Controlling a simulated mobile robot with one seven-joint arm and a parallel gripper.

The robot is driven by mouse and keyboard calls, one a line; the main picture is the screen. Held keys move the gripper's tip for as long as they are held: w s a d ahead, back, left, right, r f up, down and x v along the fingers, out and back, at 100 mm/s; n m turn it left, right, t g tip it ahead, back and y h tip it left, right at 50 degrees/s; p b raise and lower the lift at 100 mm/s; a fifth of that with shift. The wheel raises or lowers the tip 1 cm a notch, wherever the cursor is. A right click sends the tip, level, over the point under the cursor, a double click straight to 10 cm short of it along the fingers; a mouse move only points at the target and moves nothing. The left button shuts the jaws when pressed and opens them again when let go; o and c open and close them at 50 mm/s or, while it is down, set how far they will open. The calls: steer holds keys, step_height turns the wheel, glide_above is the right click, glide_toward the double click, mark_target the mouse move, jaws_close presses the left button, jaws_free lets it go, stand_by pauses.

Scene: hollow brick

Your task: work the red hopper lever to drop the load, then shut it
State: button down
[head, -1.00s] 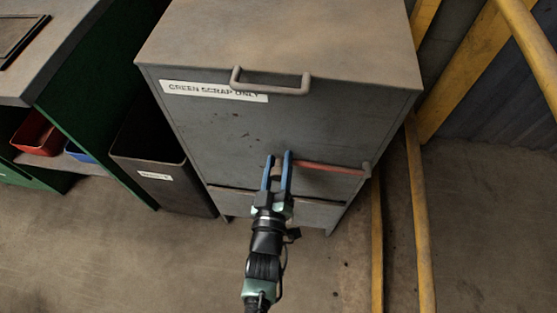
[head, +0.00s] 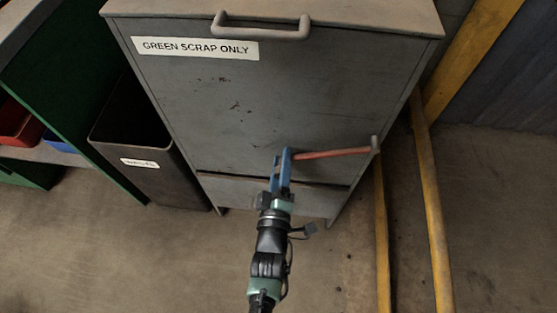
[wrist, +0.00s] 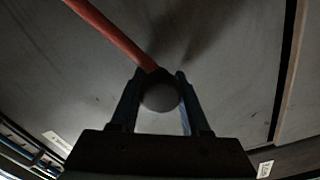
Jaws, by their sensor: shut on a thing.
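The red hopper lever (head: 335,153) runs across the lower front of the grey hopper (head: 260,100), from a pivot at the right edge. It slopes slightly down toward its left end. My gripper (head: 281,165) is shut on that left end. In the wrist view the lever (wrist: 112,32) comes down from the upper left to a round grey knob (wrist: 160,97), which sits between the two fingers of my gripper (wrist: 159,90). A dark slot shows across the hopper front below the lever. No load is visible.
A grey handle (head: 262,30) sticks out at the hopper's upper front, near a "GREEN SCRAP ONLY" label (head: 195,48). A dark bin (head: 150,150) stands close on the left. Yellow rails (head: 428,190) run along the right. The floor in front is open.

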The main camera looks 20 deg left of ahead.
steer(key=shift+w+d+f+n+b, duration=0.25)
steer(key=shift+d+f+n+b, duration=0.25)
steer(key=shift+d+f+b, duration=0.25)
steer(key=shift+w+d+f+n+b, duration=0.25)
steer(key=shift+d+f+n+b, duration=0.3)
steer(key=shift+f+b, duration=0.2)
steer(key=c, duration=0.5)
jaws_free()
steer(key=shift+o, duration=0.6)
steer(key=shift+f, duration=0.1)
steer(key=shift+s+a+f, duration=0.1)
steer(key=shift+s, duration=0.05)
